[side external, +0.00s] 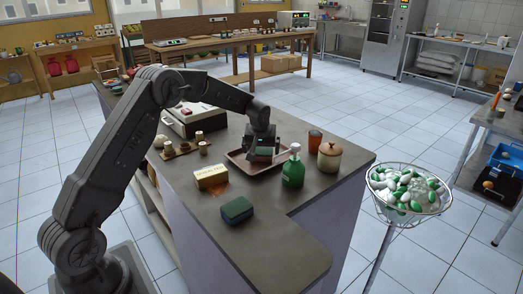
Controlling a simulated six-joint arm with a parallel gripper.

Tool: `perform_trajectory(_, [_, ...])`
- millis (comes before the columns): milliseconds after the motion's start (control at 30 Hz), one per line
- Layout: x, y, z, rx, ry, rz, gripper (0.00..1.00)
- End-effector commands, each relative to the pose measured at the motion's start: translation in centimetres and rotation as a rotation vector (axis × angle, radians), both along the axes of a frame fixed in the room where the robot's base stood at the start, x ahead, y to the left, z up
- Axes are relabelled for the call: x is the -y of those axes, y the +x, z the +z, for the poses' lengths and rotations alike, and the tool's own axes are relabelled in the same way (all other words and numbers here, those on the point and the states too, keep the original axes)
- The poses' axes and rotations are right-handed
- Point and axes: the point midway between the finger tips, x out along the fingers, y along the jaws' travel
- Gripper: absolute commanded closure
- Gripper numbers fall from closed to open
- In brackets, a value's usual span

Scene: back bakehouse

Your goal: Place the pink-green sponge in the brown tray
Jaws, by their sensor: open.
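The brown tray (238,158) lies on the dark counter, with its rim visible around my gripper. My gripper (262,148) points down over the tray and is open. A small dark-green block (263,155), seemingly the pink-green sponge, is in the tray right at the fingertips; its pink side is hard to make out. I cannot tell whether the fingers touch it. Part of the tray and block is hidden by the gripper.
A green pump bottle (293,170) stands close to the tray's right, with a lidded jar (329,155) and an orange-brown cup (315,139) behind. A yellowish box (211,178) and a blue-green sponge (237,209) lie in front. The counter's front right is clear.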

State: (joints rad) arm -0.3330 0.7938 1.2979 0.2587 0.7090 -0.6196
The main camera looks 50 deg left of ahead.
Motion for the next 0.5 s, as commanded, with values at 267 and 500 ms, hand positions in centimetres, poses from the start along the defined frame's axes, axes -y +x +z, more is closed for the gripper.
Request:
perform_trajectory(267, [1.6,-1.5,5.3,0.005,0.001,-0.001,0.00])
perform_trajectory(500, [2.7,-2.6,9.1,0.002,0.000,-0.002,0.00])
